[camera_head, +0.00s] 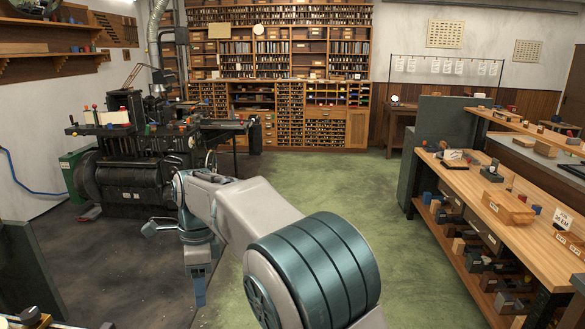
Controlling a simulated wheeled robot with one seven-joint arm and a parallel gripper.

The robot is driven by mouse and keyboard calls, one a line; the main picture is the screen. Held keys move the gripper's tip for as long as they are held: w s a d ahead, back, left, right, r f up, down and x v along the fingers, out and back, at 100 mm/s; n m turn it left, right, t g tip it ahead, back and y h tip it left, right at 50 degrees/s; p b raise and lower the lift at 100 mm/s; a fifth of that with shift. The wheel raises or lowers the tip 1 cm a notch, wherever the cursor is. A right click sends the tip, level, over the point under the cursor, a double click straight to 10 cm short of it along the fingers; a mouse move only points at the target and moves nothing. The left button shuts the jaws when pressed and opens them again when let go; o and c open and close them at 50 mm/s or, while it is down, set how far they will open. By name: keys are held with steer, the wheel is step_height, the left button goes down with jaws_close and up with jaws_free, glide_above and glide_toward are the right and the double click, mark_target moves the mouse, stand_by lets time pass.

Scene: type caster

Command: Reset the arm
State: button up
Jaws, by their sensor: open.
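My arm reaches from the bottom right toward the left middle of the head view, with its forearm bent down at the far end. My gripper (200,284) hangs at the end of it, pointing down over the dark floor, left of the picture's middle. It is open, and I see nothing held in it. The fingers show small and nearly edge-on, so the gap between them is hard to make out. It is apart from the casting machine (130,180) behind it at the left.
A wooden workbench (540,240) with blocks and lower shelves runs along the right. Tall type shelves (290,110) stand at the back. A green cabinet (78,172) stands beside the machine. The green floor (330,185) between machine and workbench is clear.

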steer(key=s+d+r+n+t, duration=0.1)
steer(key=s+d+n, duration=0.1)
steer(key=d, duration=0.6)
steer(key=s+d+r+n+t+y, duration=0.1)
steer(key=d+r+n, duration=0.1)
steer(key=d, duration=0.5)
steer(key=s+d+r+n, duration=0.1)
steer(key=s+d+n, duration=0.15)
steer(key=d, duration=0.55)
steer(key=s+d+f+n+t+h, duration=0.1)
steer(key=s+d+f+n+t, duration=0.2)
steer(key=s+d, duration=0.9)
step_height(320, 180, down, 2)
steer(key=n, duration=0.4)
steer(key=shift+d, duration=0.4)
steer(key=shift+n, duration=0.25)
steer(key=c, duration=0.5)
steer(key=shift+a, duration=0.15)
